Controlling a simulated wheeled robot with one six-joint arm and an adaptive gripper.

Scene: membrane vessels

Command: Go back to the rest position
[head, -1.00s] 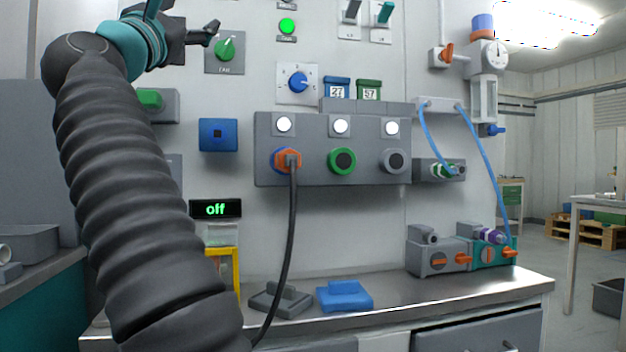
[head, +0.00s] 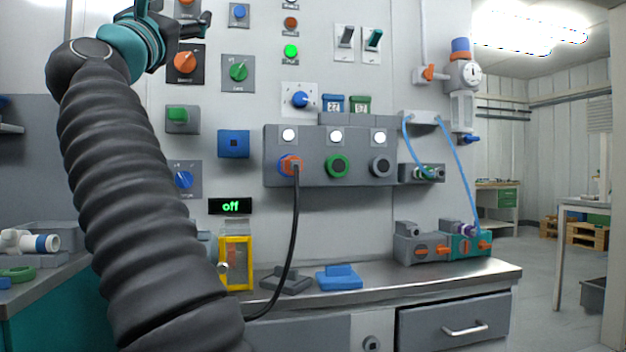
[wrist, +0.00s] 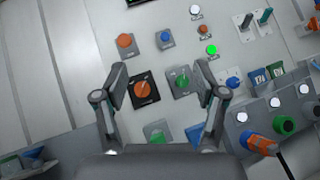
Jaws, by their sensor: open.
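My gripper (head: 196,22) is raised at the upper left of the head view, in front of the wall panel. In the wrist view my gripper (wrist: 163,84) shows its two fingers spread apart with nothing between them but the panel behind. An orange knob (wrist: 143,88) and a green knob (wrist: 181,78) on the panel show between and beyond the fingers. My gripper touches nothing that I can see.
A grey socket box (head: 312,178) on the wall holds an orange plug (head: 291,166) with a black cable. Blue and grey blocks lie on the metal bench (head: 400,282). A yellow-framed case (head: 236,262) stands near my arm. Floor at right is open.

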